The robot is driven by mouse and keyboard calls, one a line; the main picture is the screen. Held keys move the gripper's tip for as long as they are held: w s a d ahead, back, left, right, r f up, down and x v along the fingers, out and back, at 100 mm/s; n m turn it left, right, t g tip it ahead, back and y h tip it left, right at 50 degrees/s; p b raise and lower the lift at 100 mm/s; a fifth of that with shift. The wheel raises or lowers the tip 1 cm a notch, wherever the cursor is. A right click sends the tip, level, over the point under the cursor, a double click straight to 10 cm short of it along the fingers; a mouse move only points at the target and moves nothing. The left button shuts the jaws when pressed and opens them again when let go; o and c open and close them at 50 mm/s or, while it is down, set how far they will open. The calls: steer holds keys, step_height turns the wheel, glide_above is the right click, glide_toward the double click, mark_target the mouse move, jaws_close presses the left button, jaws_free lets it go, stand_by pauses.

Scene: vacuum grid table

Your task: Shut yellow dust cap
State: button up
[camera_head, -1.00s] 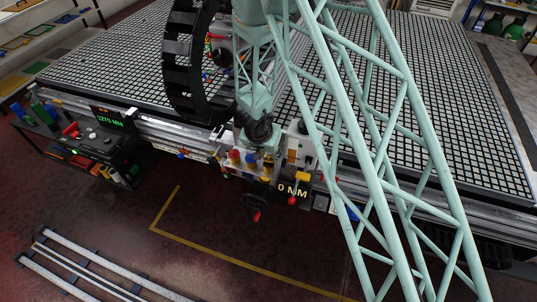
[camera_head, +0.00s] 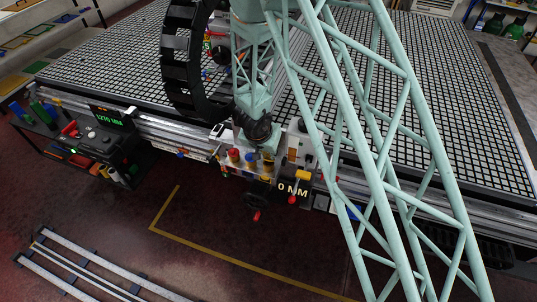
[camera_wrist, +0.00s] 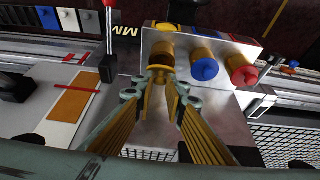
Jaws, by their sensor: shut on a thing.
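The yellow dust cap (camera_wrist: 160,74) shows at the top middle of the wrist view, in front of a brass-coloured round fitting (camera_wrist: 158,55) on a metal block. My gripper (camera_wrist: 163,86) has yellow-padded fingers that close on the cap's near part. The fingers hide part of the cap, and I cannot tell how far it covers the fitting. In the head view my gripper (camera_head: 267,150) is over the same block, its fingertips small and partly hidden. A blue cap (camera_wrist: 205,68) and a red cap (camera_wrist: 241,70) sit in the same row, to the right of the yellow one.
An orange plate (camera_wrist: 73,98) lies further left. The grid table (camera_head: 440,110) stretches behind the block. A handwheel (camera_head: 257,193) is below it, and a control console (camera_head: 108,140) stands at left.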

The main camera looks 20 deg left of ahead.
steer(key=shift+s+f+t+b, duration=0.65)
steer(key=shift+t+b, duration=0.55)
steer(key=shift+b, duration=3.6)
steer(key=t+b, duration=0.1)
steer(key=b, duration=0.3)
steer(key=s+f+t+b, duration=0.1)
steer(key=t+b, duration=0.1)
steer(key=b, duration=0.2)
steer(key=shift+s+a+f, duration=0.1)
steer(key=shift+s+f, duration=0.05)
steer(key=shift+s+f+t+b, duration=0.15)
steer(key=shift+t+b, duration=0.45)
steer(key=shift+b, duration=0.85)
steer(key=o, duration=0.8)
steer(key=shift+o, duration=0.2)
steer(key=shift+s, duration=0.15)
steer(key=v, duration=1.2)
steer(key=shift+a, duration=0.1)
